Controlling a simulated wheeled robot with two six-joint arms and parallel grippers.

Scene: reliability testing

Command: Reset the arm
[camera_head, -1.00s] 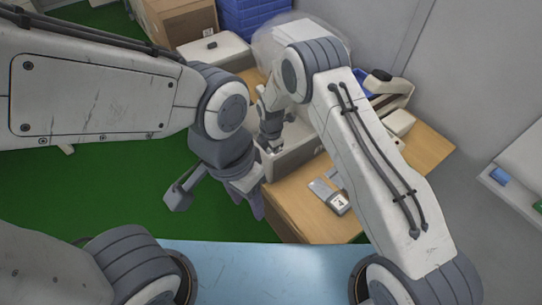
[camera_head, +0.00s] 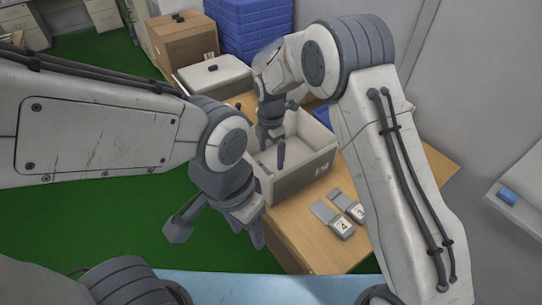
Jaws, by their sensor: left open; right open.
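My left arm comes in from the left, and my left gripper (camera_head: 217,235) hangs open and empty above the green floor, beside the wooden table's left edge. Its two dark fingers are spread wide. My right arm bends over from the right. My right gripper (camera_head: 271,152) points down over an open grey bin (camera_head: 318,164) on the table, with its fingers apart. I see nothing held between them. The bin's inside is partly hidden by the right gripper.
The wooden table (camera_head: 310,228) carries two small grey devices (camera_head: 340,228) near the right arm. A light grey lidded case (camera_head: 212,76), cardboard boxes (camera_head: 187,40) and stacked blue crates (camera_head: 248,25) stand behind. Green floor (camera_head: 110,225) is open at the left.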

